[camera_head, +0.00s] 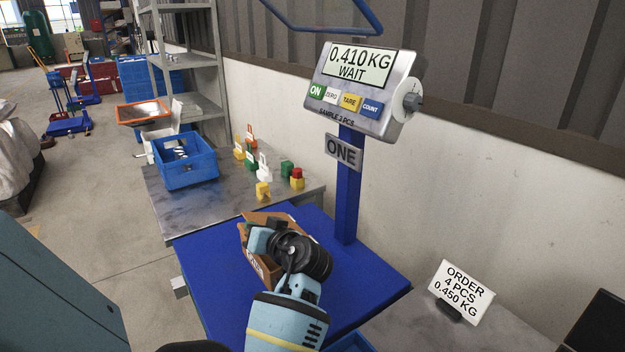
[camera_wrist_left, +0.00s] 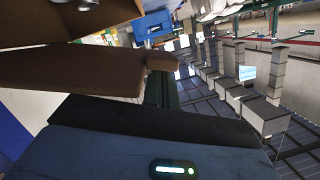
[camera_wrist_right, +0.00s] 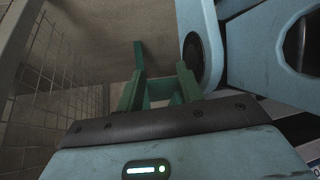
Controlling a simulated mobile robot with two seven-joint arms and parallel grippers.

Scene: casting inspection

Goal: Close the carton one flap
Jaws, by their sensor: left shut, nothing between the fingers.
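The brown carton (camera_head: 262,270) stands on the blue scale platform (camera_head: 205,262), partly hidden behind my left arm in the head view. In the left wrist view a brown carton panel (camera_wrist_left: 70,75) runs across close in front of the camera, with another brown carton part (camera_wrist_left: 70,25) above it. My left gripper (camera_wrist_left: 162,90) is shut and empty, its dark green fingers close beside the end of the nearer panel. I cannot tell whether they touch. My right gripper (camera_wrist_right: 160,75) is open and empty, away from the carton and outside the head view.
The scale display (camera_head: 357,66) reads 0.410 KG WAIT on a blue post (camera_head: 347,190) behind the carton. A blue bin (camera_head: 188,172) and several coloured weights (camera_head: 263,190) stand on the grey table to the left. An order sign (camera_head: 461,291) stands at right.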

